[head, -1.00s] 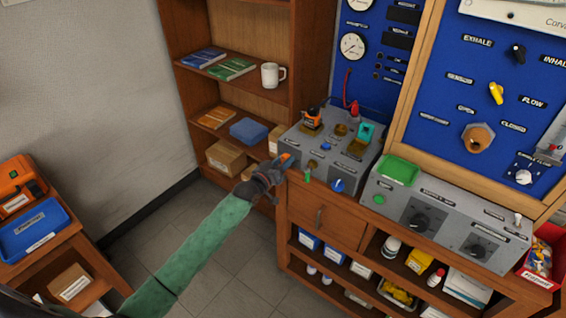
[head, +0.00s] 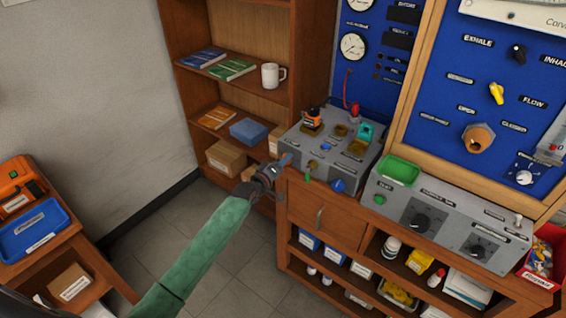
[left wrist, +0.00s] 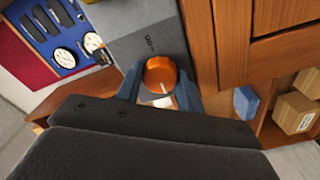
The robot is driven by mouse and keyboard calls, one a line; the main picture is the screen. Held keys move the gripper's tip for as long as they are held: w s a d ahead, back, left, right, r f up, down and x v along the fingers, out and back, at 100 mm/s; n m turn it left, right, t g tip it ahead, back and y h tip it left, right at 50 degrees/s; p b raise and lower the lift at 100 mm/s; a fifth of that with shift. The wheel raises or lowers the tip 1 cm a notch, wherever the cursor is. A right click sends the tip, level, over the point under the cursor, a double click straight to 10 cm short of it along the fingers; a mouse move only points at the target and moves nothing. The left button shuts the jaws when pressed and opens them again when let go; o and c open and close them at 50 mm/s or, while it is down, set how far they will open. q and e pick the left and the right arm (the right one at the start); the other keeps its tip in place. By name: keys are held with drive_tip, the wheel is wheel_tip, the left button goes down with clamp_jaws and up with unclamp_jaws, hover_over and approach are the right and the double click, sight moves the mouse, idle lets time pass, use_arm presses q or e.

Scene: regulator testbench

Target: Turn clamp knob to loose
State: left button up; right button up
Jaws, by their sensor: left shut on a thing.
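The clamp knob appears to be the orange round knob (left wrist: 160,72) with a white line, on the left side of the grey bench unit (left wrist: 152,43). In the left wrist view it sits between the two dark blue fingers of my left gripper, which are shut on it from both sides. In the head view my left gripper (head: 282,163) is at the left end of the grey bench unit (head: 326,172), and its fingers hide the knob. I cannot read any loose or tight marking. My right gripper is not in view.
The unit stands on a wooden cabinet (head: 318,217). Small green (head: 307,175) and blue (head: 338,186) knobs are on its front, close to my gripper. A wooden bookshelf (head: 183,84) stands behind to the left. The floor (head: 205,245) beside my arm is clear.

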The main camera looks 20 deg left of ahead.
use_arm(q)
drive_tip(key=shift+f, duration=0.1)
drive_tip(key=o, duration=0.7)
drive_tip(key=b+v, duration=0.2)
drive_tip(key=v, duration=0.5)
drive_tip(key=shift+s+a+b, duration=0.1)
drive_tip(key=shift+s+b, duration=0.25)
drive_tip(key=shift+s, duration=0.05)
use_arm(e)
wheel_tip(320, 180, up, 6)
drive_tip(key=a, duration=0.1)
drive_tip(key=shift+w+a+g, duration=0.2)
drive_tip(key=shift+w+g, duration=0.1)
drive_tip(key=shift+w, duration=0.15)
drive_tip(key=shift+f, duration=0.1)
